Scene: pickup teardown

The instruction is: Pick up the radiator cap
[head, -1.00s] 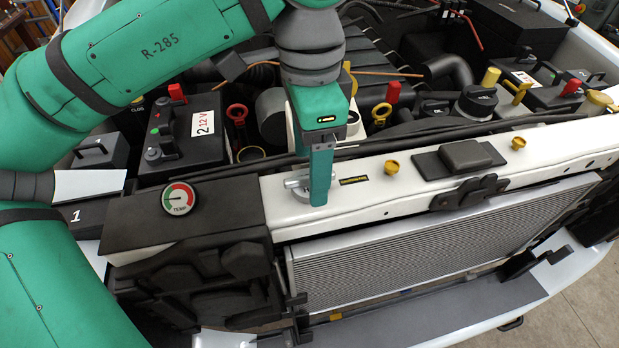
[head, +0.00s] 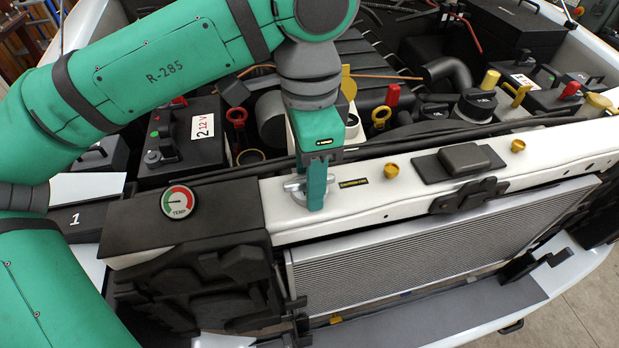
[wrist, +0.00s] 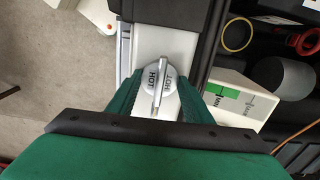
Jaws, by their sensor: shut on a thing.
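The radiator cap (head: 296,188) is a small silver disc with a raised bar handle. It sits at the left end of the white crossbar, and my finger hides its right part in the head view. In the wrist view the cap (wrist: 152,72) shows the words HOT and LOOSE beside its handle. My gripper (head: 312,192) points down over the cap, its green fingers on either side of it. In the wrist view my gripper (wrist: 160,92) is shut on the cap. Whether the cap is clear of the surface below cannot be told.
A black box with a TEMP gauge (head: 179,202) is left of the cap. Below is the radiator (head: 400,250); behind are a battery (head: 180,140) and engine parts.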

